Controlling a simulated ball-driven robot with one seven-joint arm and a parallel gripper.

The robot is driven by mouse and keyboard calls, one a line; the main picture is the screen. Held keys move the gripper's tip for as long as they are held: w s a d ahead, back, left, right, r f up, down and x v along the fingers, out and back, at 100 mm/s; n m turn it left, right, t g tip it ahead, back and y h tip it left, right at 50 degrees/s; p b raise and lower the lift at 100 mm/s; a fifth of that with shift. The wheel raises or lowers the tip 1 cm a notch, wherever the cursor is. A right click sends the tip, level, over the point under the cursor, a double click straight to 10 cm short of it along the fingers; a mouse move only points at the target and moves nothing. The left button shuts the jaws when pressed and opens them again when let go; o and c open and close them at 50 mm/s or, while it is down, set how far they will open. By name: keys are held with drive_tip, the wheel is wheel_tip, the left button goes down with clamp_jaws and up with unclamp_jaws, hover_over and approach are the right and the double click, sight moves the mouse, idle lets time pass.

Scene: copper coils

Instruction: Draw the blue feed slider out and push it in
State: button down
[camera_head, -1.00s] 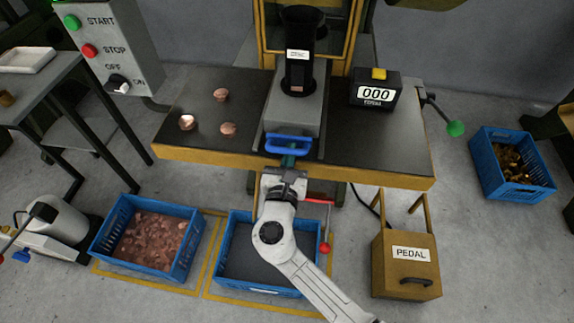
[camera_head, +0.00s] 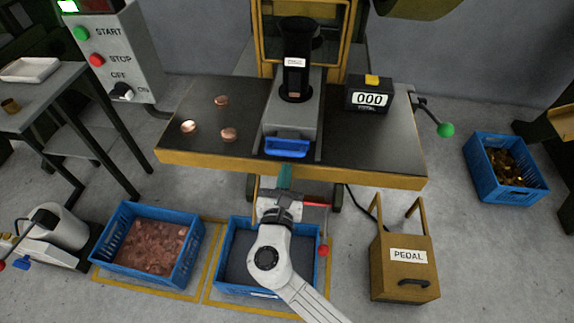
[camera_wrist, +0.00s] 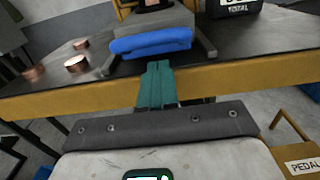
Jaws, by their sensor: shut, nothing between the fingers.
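The blue feed slider handle (camera_head: 287,147) is on the front of the grey slide block (camera_head: 293,118) at the table's front edge. It also shows in the wrist view (camera_wrist: 151,42), just beyond my fingertips. My gripper (camera_head: 285,176) is in front of the yellow table edge, below and nearer than the handle. Its teal fingers (camera_wrist: 156,72) are together and empty, pointing at the handle, apart from it in the head view. A black feed tube (camera_head: 297,60) stands upright on the block.
Several copper pieces (camera_head: 228,134) lie on the table left of the block. A counter (camera_head: 369,95) stands right of it. Below are a blue crate of copper (camera_head: 192,258), a second blue crate (camera_head: 228,278), a red-knobbed lever (camera_head: 322,251) and a pedal box (camera_head: 405,276).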

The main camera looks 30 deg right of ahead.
drive_tip(key=v, duration=0.8)
drive_tip(key=shift+s+a+p, duration=0.2)
drive_tip(key=shift+p, duration=0.1)
drive_tip(key=s+d+m+g+y+p, duration=0.1)
drive_tip(key=s+d+m+g+p, duration=0.2)
drive_tip(key=s+d+m+g, duration=0.4)
drive_tip(key=s+d+m+g+y+p, duration=0.1)
drive_tip(key=s+d+m+g+p, duration=0.25)
drive_tip(key=d+m, duration=0.6)
drive_tip(key=s+a+r+m+g+y+p, duration=0.1)
drive_tip(key=s+a+m+g+y+p, duration=0.2)
drive_tip(key=s+m+y, duration=0.5)
drive_tip(key=s+a+m+p, duration=0.1)
drive_tip(key=s+m, duration=0.2)
drive_tip(key=m, duration=0.1)
drive_tip(key=shift+s+r+m, duration=0.2)
drive_tip(key=shift+s+m, duration=0.15)
drive_tip(key=shift+s, duration=0.05)
